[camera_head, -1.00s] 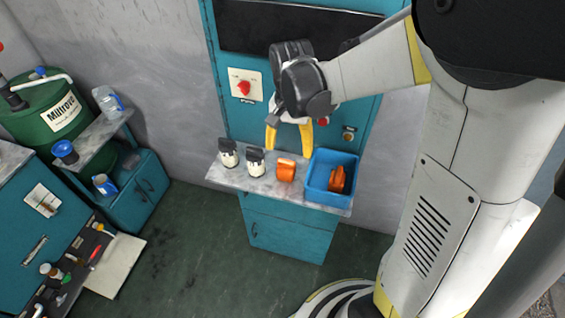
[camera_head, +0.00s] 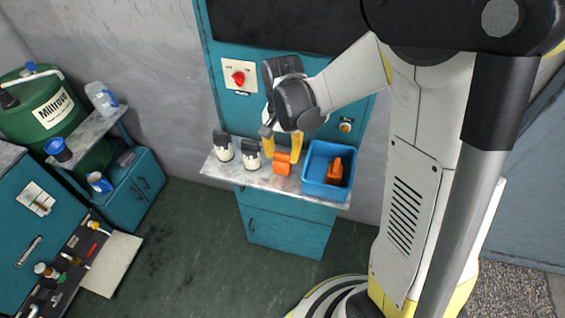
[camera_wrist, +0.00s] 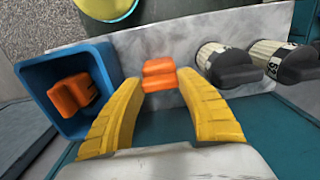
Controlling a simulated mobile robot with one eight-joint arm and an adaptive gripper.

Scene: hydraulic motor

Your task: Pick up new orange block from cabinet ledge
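An orange block (camera_head: 283,163) stands on the grey cabinet ledge (camera_head: 262,181), between the black-and-white items and the blue bin. It also shows in the wrist view (camera_wrist: 159,74), ahead of and between my fingertips. My gripper (camera_head: 283,150) has yellow fingers spread apart, pointing down just above the block. In the wrist view the gripper (camera_wrist: 160,110) is open and nothing is held. A second orange part (camera_head: 336,168) lies inside the blue bin (camera_head: 312,158); it shows in the wrist view (camera_wrist: 73,93) too.
Two black-and-white items (camera_head: 223,146) (camera_head: 251,155) stand left of the block, the nearer one close to my fingers. The blue bin is close on the right. The teal cabinet panel with a red knob (camera_head: 238,78) rises behind. The ledge's front strip is clear.

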